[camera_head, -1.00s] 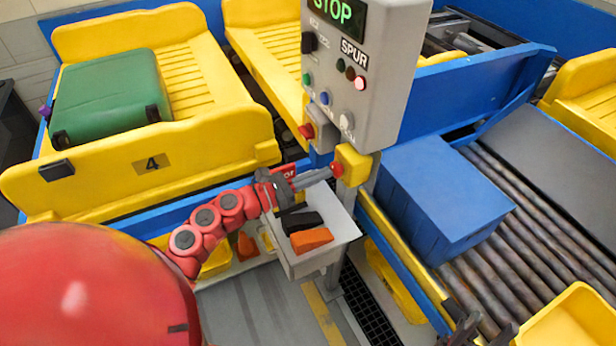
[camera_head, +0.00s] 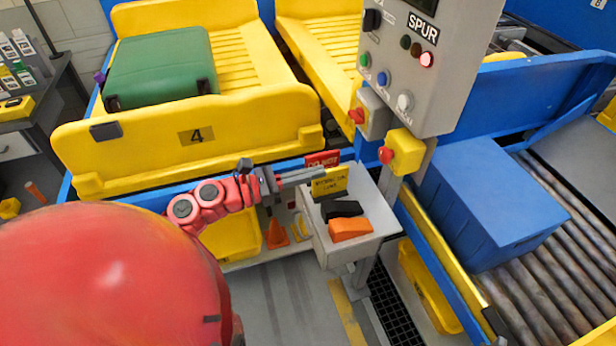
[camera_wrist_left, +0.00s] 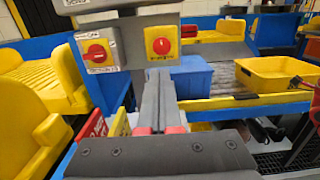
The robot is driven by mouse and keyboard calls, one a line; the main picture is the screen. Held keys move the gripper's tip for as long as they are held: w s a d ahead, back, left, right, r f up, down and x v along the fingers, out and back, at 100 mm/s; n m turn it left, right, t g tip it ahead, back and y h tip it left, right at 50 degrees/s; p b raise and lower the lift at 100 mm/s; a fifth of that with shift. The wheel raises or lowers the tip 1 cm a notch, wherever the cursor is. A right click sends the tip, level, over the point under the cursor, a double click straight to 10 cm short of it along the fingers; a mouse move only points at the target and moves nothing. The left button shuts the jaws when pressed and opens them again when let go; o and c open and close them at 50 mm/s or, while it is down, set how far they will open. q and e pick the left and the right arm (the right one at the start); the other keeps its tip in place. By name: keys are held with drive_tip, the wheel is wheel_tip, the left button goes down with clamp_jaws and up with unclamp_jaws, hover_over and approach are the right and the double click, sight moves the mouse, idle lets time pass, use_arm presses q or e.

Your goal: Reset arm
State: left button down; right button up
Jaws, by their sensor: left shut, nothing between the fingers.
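My left arm comes in from the left in the head view. Its gripper (camera_head: 322,174) is shut and empty, pointing right over the back left corner of a grey bin, in front of the control post. In the left wrist view the closed fingers (camera_wrist_left: 158,82) point away from the camera, with the red knob and red button boxes beyond them.
The grey bin (camera_head: 322,252) holds black and orange blocks (camera_head: 351,229), a red card (camera_head: 322,159) and yellow card (camera_head: 330,182). The control panel (camera_head: 430,80) and yellow button box (camera_head: 404,152) stand close right. A blue box (camera_head: 490,205) sits on rollers; a green case (camera_head: 160,68) lies in tray 4.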

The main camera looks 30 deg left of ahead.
use_arm(q)
drive_tip(key=shift+s+a+f, duration=0.1)
drive_tip(key=shift+s+a, duration=0.05)
drive_tip(key=shift+s, duration=0.05)
drive_tip(key=shift+s, duration=0.1)
idle(0.4)
